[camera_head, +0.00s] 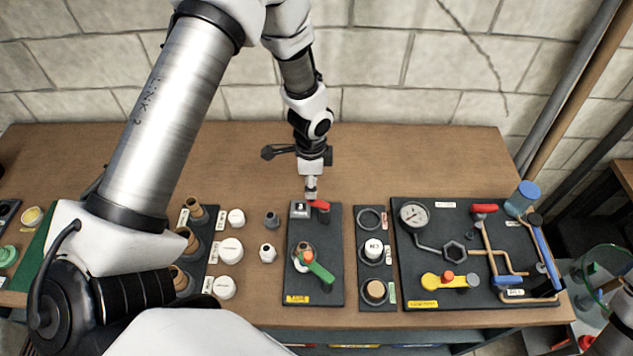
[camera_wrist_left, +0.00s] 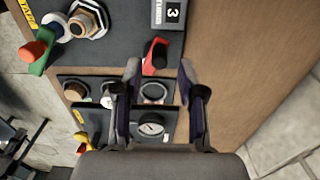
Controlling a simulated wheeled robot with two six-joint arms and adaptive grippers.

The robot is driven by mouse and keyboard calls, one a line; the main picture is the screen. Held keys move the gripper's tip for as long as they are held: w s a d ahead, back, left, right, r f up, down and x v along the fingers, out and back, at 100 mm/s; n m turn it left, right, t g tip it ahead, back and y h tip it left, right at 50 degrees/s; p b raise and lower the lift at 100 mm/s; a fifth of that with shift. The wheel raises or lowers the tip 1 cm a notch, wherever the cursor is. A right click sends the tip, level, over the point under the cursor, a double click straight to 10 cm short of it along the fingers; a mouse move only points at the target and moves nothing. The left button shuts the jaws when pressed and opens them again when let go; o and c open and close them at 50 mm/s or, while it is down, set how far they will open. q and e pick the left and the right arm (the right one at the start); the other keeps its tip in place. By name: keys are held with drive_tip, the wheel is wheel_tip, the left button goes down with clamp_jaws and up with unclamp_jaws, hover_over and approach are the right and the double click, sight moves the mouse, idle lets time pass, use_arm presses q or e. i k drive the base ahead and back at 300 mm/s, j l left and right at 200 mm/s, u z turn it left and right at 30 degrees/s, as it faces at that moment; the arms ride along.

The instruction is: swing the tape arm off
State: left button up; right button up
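A dark panel (camera_head: 325,273) with a yellow label stands in the middle of the bench; in the left wrist view that label reads TAPE (camera_wrist_left: 27,12). On the panel are a green lever (camera_head: 320,270) with an orange end, over a metal fitting, and a red handle (camera_head: 320,205) beside a block marked 3 (camera_head: 299,209). My left gripper (camera_head: 311,193) points down at the panel's far end, close to the red handle. In the left wrist view its fingers (camera_wrist_left: 158,75) are apart, with the red handle (camera_wrist_left: 155,57) showing just beyond and between their tips. I cannot tell whether they touch it.
Right of the panel are a narrow board (camera_head: 377,330) with round fittings and a larger board (camera_head: 430,292) with a gauge (camera_head: 414,214), pipes and valves. White caps (camera_head: 230,250) and brown fittings lie left. The bench (camera_head: 430,160) behind the boards is clear up to the block wall (camera_head: 400,60).

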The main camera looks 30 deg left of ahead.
sight(303, 263)
drive_tip(key=k, duration=1)
